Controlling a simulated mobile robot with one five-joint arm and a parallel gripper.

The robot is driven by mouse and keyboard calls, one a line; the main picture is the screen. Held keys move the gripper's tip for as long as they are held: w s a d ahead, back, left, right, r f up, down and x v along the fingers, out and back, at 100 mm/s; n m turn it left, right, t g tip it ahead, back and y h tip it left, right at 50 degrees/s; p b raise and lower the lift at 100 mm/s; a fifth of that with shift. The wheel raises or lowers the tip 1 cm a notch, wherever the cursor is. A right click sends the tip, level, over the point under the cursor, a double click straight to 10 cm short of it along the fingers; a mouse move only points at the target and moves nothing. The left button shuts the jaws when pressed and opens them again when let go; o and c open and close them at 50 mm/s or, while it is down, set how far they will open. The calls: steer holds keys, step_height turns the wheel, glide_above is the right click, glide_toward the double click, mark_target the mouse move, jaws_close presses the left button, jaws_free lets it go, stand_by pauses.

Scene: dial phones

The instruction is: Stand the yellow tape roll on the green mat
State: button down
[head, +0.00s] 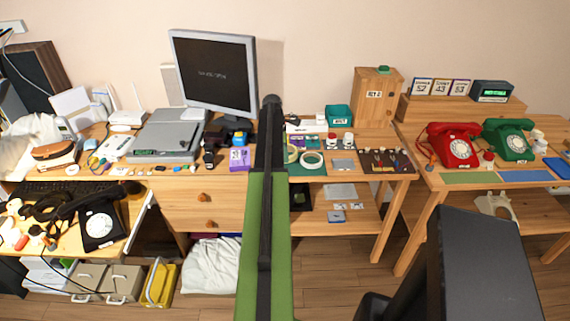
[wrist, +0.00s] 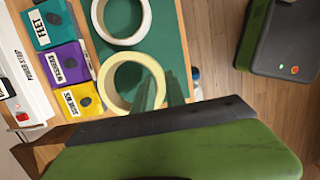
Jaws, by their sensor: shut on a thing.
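The yellow tape roll (wrist: 104,86) is a pale yellow ring on a dark green sheet (wrist: 168,40), seen from above in the wrist view. My gripper (wrist: 161,88) is at the roll's right side, its fingers shut on its rim. I cannot tell whether the roll is lifted or tilted. In the head view the roll (head: 290,153) is partly hidden behind my arm, which also hides the gripper. A flat green mat (head: 468,177) lies at the front of the right table, below the red phone.
A white tape roll (head: 312,160) lies right beside the yellow one. A blue mat (head: 525,175) lies right of the green mat. A red phone (head: 452,146) and a green phone (head: 509,140) stand behind the mats. Labelled boxes (wrist: 67,62) stand left of the rolls.

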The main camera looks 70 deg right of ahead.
step_height(320, 180, down, 4)
steer(key=b, duration=0.2)
steer(key=shift+r+b, duration=0.1)
steer(key=shift+b, duration=0.25)
steer(key=shift+r, duration=0.2)
steer(key=shift+f, duration=0.15)
steer(key=c, duration=1.4)
jaws_free()
steer(key=shift+o, duration=0.2)
steer(key=r+p, duration=0.4)
steer(key=w+r+p, duration=0.1)
steer(key=r+p, duration=0.3)
steer(key=w+a+r+p, duration=0.1)
steer(key=r+p, duration=0.3)
steer(key=shift+w+r, duration=0.1)
steer(key=shift+r, duration=0.1)
steer(key=shift+f, duration=0.15)
